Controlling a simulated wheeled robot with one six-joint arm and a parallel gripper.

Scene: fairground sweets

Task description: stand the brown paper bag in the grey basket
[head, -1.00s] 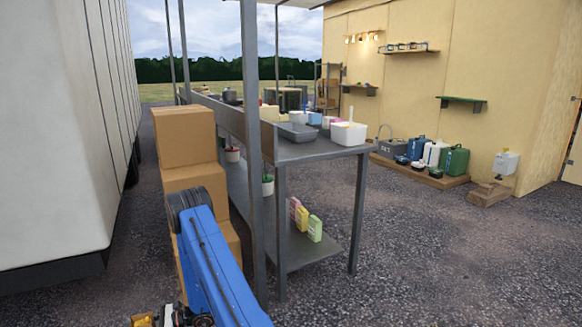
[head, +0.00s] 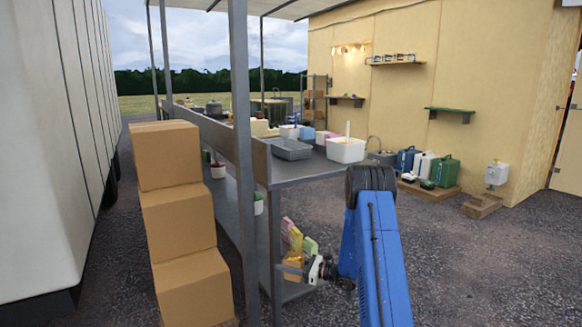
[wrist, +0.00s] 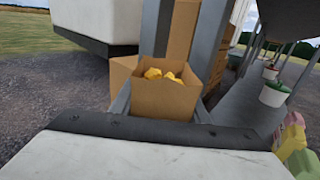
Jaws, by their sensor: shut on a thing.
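The brown paper bag (wrist: 165,100) is upright and open at the top in the wrist view, with yellow pieces showing inside. My gripper (wrist: 163,112) is shut on it, one grey finger at each side. In the head view my gripper (head: 292,268) is small, beside the lower shelf's end, and the bag (head: 293,260) is partly hidden there. A grey open container (head: 290,151), which looks like the grey basket, stands on the counter top, above and apart from the bag. Its inside is barely visible.
The counter (head: 315,172) has a post (head: 243,150) at its near end. A white tub (head: 346,150) stands right of the grey container. Pastel packets (head: 297,238) stand on the lower shelf near my gripper. Stacked cartons (head: 180,220) stand at left. Open gravel lies at right.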

